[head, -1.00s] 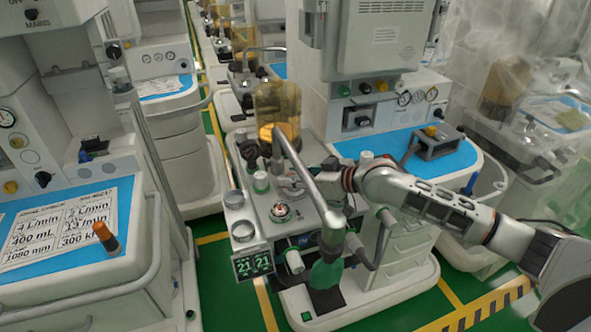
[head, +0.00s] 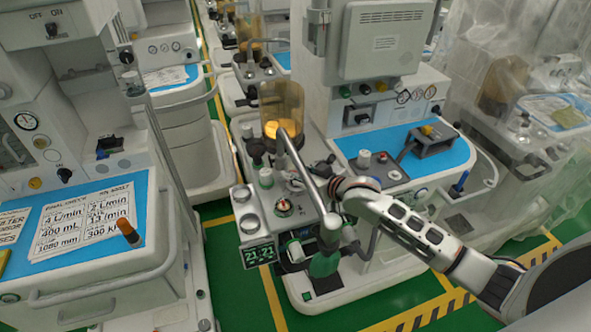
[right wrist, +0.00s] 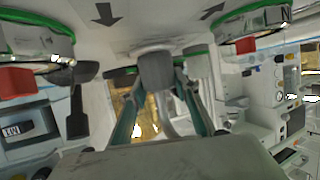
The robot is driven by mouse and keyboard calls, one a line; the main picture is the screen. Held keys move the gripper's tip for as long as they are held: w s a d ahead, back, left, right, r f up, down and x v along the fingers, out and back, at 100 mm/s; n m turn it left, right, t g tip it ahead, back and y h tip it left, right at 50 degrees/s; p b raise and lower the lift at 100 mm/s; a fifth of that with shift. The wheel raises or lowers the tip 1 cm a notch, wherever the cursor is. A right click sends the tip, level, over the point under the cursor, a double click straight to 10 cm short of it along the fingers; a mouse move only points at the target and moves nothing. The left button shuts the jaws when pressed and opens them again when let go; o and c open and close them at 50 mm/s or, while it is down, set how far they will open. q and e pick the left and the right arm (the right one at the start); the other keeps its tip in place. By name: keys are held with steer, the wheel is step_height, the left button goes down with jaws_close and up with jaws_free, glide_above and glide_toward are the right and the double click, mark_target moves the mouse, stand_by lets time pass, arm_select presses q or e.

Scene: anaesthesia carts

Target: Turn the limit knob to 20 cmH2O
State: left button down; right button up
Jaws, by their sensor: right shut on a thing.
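My right gripper (head: 300,181) is over the anaesthesia cart's valve block, partly hidden behind a silver tube (head: 305,180). In the right wrist view its two greenish fingers (right wrist: 160,112) close on a grey knob (right wrist: 155,70), which I take for the limit knob. The knob sits below a white surface with dark arrows. Its scale and pointer are not readable, so I cannot tell its setting. In the head view the knob is hidden by the gripper and the tube. My left gripper is not in view.
A white knob with a green ring (head: 265,177) and a round gauge (head: 284,206) stand close by. An amber canister (head: 283,110) is behind them. A green bag (head: 324,262) and a display (head: 258,254) are in front. Another cart (head: 95,275) stands at left.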

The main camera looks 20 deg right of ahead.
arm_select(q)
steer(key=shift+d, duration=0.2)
arm_select(e)
steer(key=o, duration=1.1)
steer(key=shift+f, duration=0.1)
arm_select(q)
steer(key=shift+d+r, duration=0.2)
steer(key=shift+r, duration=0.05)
arm_select(e)
steer(key=shift+s, duration=0.1)
steer(key=shift+s+d, duration=0.1)
steer(key=v, duration=1.1)
steer(key=shift+s+d+r, duration=0.15)
steer(key=shift+s+r, duration=0.15)
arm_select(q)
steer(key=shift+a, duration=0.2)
